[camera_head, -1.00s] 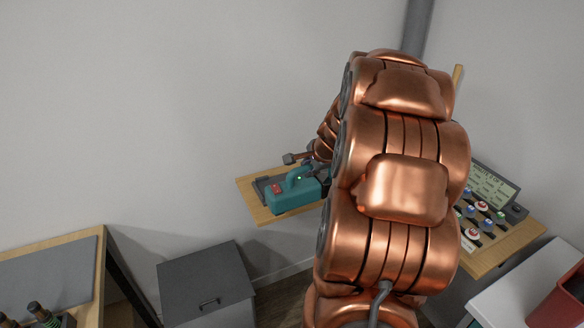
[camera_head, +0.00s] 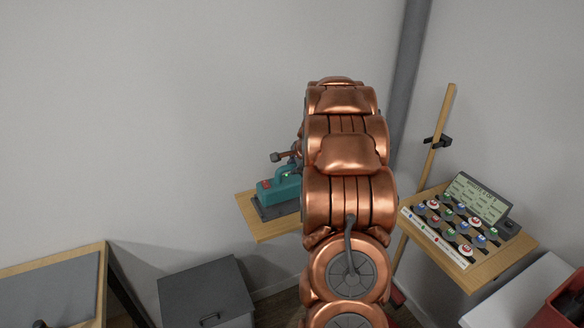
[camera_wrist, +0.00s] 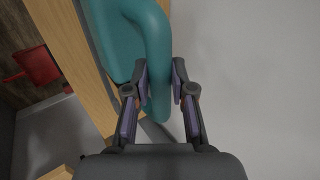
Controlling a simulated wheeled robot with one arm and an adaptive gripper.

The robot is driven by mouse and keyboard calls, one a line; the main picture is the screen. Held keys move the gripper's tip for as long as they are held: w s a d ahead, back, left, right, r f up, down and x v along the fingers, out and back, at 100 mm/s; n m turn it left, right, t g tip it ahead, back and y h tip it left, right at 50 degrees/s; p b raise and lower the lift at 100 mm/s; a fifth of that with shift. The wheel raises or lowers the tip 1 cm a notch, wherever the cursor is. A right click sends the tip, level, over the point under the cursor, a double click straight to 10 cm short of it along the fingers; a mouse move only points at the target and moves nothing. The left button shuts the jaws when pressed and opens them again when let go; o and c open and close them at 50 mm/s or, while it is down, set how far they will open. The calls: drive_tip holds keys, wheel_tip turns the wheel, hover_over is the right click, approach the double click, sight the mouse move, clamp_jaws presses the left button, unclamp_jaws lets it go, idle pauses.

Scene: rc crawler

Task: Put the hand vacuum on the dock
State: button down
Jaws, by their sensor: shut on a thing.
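The teal hand vacuum (camera_head: 279,190) has a looped handle and a red patch on its left end. It appears directly over the dark grey dock (camera_head: 266,213) on the wooden wall shelf; I cannot tell whether it rests on it or hovers just above. In the wrist view, my gripper (camera_wrist: 160,75) is shut on the vacuum's teal handle (camera_wrist: 157,50), one finger on each side. In the head view the gripper is mostly hidden behind my copper arm, which also covers the right part of the vacuum and dock.
The wooden shelf (camera_head: 262,230) is small and fixed near the wall. A grey lidded bin (camera_head: 205,285) stands below it. To the right, a second shelf holds a button panel (camera_head: 450,225), with a wooden pole (camera_head: 438,130) behind. A workbench (camera_head: 50,290) is at lower left.

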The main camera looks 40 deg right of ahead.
drive_tip(key=shift+w+d+p, duration=0.3)
drive_tip(key=shift+w+d, duration=0.25)
drive_tip(key=shift+w, duration=0.3)
drive_tip(key=shift+w+d+f, duration=0.1)
drive_tip(key=shift+w+d, duration=0.05)
drive_tip(key=shift+w, duration=0.25)
drive_tip(key=shift+f+p, duration=0.6)
drive_tip(key=shift+f, duration=1.35)
drive_tip(key=c, duration=1)
unclamp_jaws()
drive_tip(key=shift+r, duration=0.25)
drive_tip(key=shift+b+v, duration=1.65)
drive_tip(key=shift+v, duration=4.25)
